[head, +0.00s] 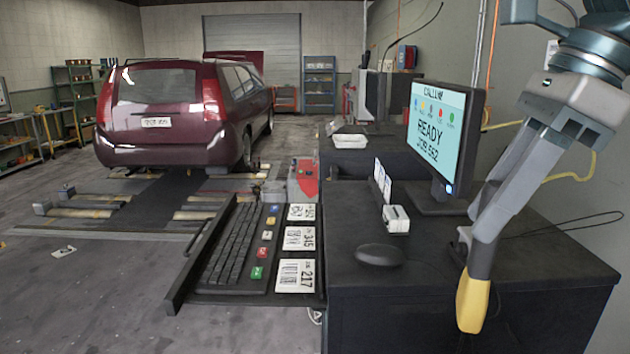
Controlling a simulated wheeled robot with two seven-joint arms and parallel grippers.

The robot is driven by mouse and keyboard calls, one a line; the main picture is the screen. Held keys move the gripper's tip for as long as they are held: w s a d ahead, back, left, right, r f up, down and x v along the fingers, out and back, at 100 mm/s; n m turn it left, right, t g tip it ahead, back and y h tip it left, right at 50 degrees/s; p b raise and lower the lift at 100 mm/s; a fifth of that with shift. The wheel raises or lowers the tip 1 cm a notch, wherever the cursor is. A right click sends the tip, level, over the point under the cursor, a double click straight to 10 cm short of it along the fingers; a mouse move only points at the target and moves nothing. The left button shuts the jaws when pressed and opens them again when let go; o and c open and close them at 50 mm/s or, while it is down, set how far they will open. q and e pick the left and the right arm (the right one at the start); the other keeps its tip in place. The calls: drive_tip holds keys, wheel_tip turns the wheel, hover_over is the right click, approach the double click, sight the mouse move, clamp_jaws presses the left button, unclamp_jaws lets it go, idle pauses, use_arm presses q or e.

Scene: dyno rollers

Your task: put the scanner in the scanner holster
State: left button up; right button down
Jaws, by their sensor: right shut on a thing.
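My right gripper (480,236) reaches down from the upper right, in front of the black desk. It is shut on the scanner (473,302), whose yellow end points down beside the desk front, with a dark grey part above it. The fingers cover the scanner's upper part. I cannot make out the scanner holster for certain. A red and grey unit (303,180) stands beyond the keyboard, but I cannot tell whether it is the holster. My left gripper is not in view.
The black desk (540,255) holds a monitor (440,135) reading READY, a mouse (379,255) and a small white item (396,219). A keyboard tray (240,245) with label cards (297,240) juts out left. A dark red car (170,105) stands behind.

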drive_tip(key=shift+w+d+f+n, duration=0.3)
drive_tip(key=shift+w+f, duration=0.25)
drive_tip(key=shift+f, duration=0.1)
drive_tip(key=shift+w+a+f+n+g, duration=0.15)
drive_tip(key=shift+f+n+g, duration=0.1)
drive_tip(key=shift+f+n, duration=0.25)
drive_tip(key=shift+w+a+f+n+g, duration=0.15)
drive_tip(key=shift+f+n+g, duration=0.1)
drive_tip(key=shift+f+n, duration=0.2)
wheel_tip(320, 180, down, 25)
drive_tip(key=w+d+n+g+h, duration=0.1)
drive_tip(key=n+g+h, duration=0.3)
drive_tip(key=n, duration=1.5)
drive_tip(key=shift+w+d+f+g, duration=0.2)
drive_tip(key=shift+w+d+g, duration=0.15)
drive_tip(key=shift+w+g, duration=0.25)
drive_tip(key=shift+w, duration=0.1)
